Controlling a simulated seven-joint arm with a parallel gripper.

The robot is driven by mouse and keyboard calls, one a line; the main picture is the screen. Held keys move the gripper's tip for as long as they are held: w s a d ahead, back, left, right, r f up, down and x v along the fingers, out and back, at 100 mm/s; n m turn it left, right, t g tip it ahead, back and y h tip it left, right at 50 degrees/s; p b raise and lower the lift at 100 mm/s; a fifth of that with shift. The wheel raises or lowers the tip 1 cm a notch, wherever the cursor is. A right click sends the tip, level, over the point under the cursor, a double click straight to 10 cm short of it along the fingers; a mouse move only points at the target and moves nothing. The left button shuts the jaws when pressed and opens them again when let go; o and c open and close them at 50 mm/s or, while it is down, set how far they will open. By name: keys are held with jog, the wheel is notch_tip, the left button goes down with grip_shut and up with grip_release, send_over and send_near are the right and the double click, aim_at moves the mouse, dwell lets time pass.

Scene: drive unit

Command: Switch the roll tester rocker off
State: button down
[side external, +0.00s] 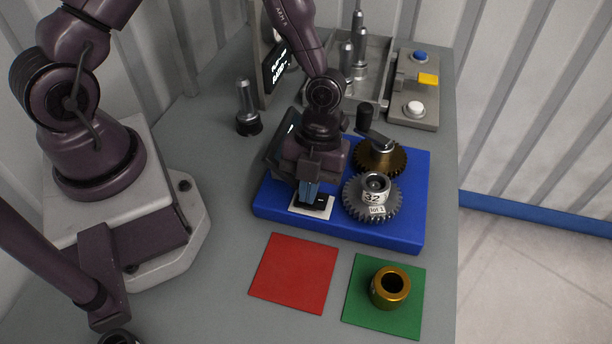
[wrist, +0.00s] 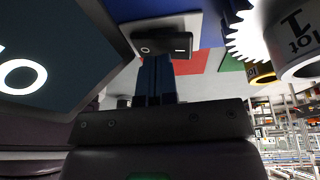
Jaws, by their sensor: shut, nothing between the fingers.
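The roll tester rocker (side external: 322,204) is a small black switch on a white plate on the blue base (side external: 400,238). In the wrist view the rocker (wrist: 183,47) shows a white ring mark at its left end and a white bar mark at its right end. My gripper (side external: 307,200) points down at the rocker with its blue fingers shut and empty. In the wrist view the fingertips (wrist: 156,62) overlap the rocker's left-to-middle part, on the ring side. I cannot tell whether they touch it, or which way the rocker is tilted.
A dark panel (wrist: 40,60) with a white mark stands close beside my gripper. A grey gear (side external: 358,208) and a bronze gear (side external: 385,163) sit right of it. A red mat (side external: 293,272) and a green mat (side external: 360,315) with a gold ring (side external: 388,298) lie in front.

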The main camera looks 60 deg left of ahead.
jog(key=a+r, duration=0.4)
jog(key=r, duration=0.9)
jog(key=shift+a, duration=0.15)
jog(key=shift+r, duration=0.1)
